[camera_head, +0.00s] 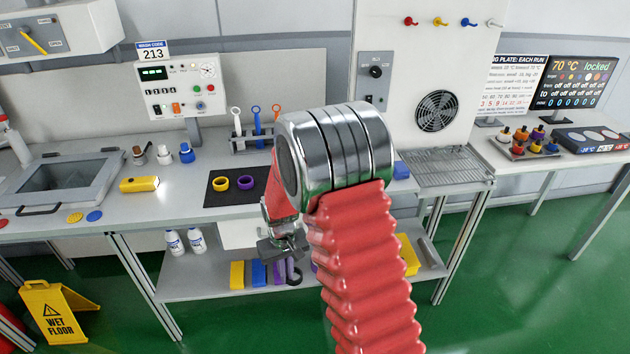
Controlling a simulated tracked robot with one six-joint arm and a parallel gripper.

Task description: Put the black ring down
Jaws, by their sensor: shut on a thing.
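My gripper (283,247) points down in front of the bench, left of my red sleeved arm. It is shut on a black ring (294,274), which shows only as a small dark curve just below the jaws. The lower shelf is behind it in the picture. A black mat (212,200) lies on the bench top, above and to the left of my gripper. A yellow ring (221,184) and a purple ring (246,184) lie on the mat. My arm hides the area to the right of the mat.
A rack (257,144) with coloured tools stands behind the mat. The lower shelf (200,278) holds white bottles (197,240) and coloured blocks (237,273). A wet-floor sign (52,310) stands at lower left.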

